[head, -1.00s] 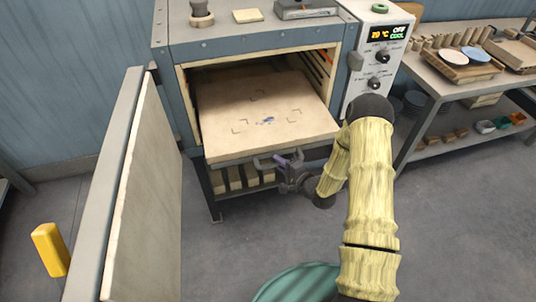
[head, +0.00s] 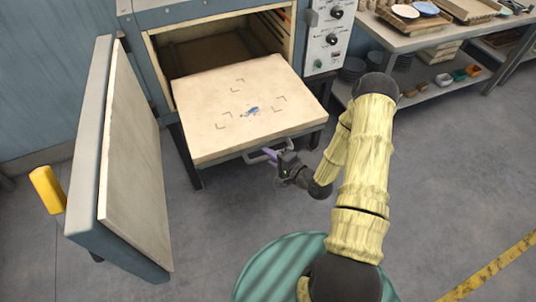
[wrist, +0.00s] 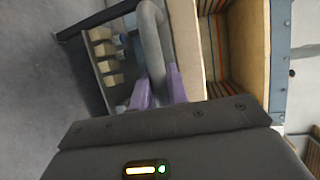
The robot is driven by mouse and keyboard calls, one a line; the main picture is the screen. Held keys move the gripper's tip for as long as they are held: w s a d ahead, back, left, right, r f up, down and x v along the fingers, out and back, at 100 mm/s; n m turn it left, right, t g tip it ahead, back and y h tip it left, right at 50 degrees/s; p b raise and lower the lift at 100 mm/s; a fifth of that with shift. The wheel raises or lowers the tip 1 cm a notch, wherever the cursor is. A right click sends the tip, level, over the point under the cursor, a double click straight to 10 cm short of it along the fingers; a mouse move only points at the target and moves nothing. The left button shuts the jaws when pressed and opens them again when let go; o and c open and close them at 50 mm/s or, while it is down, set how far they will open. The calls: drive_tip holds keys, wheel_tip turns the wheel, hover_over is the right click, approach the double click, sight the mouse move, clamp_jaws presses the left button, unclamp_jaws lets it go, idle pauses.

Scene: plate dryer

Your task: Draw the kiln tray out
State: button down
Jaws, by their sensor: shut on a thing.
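The kiln tray (head: 205,95) is a pale slab with corner marks and a small blue mark, standing well out of the kiln (head: 150,60) in the head view. Its front carries a grey bar handle (head: 253,157). My gripper (head: 273,158) is at the handle, its purple fingers shut on it. In the wrist view the purple fingers (wrist: 160,87) close around the curved grey handle (wrist: 152,45), with the tray edge (wrist: 187,50) beside it. The far end of the tray is inside the kiln mouth.
The kiln door (head: 125,165) stands open at the left. A yellow post (head: 47,189) is beyond it. The control panel (head: 328,35) is right of the opening. A shelf table (head: 425,55) with pottery stands at the right. The floor in front is clear.

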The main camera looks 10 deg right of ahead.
drive_tip(key=c, duration=1.4)
unclamp_jaws()
drive_tip(key=shift+o, duration=0.2)
drive_tip(key=shift+w, duration=0.1)
drive_tip(key=shift+d, duration=0.15)
drive_tip(key=b+v, duration=0.1)
drive_tip(key=v, duration=1.6)
drive_tip(key=shift+s, duration=0.2)
